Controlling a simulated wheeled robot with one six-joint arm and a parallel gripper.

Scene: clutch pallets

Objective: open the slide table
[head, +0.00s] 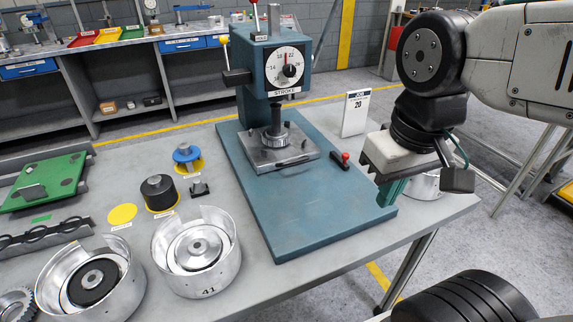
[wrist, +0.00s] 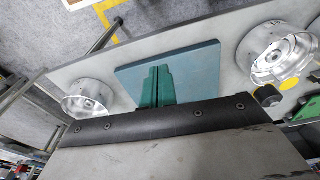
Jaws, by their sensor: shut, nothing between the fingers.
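The slide table (head: 272,157) looks to be the grey metal plate under the press spindle, on the blue press base (head: 290,210). A black handle with a red knob (head: 342,160) lies just right of the plate. My gripper (head: 388,196) is shut and empty, pointing down over the right front edge of the base, apart from the handle. In the wrist view its green fingers (wrist: 155,85) are together in front of the blue base (wrist: 198,65). The plate and handle are not visible in the wrist view.
The teal press column (head: 268,65) with a dial stands behind the plate. A "JOB 20" card (head: 355,112) stands behind the handle. A silver housing (head: 427,184) is right of my gripper; another, marked 41 (head: 222,270), is left of the base. The base's front is bare.

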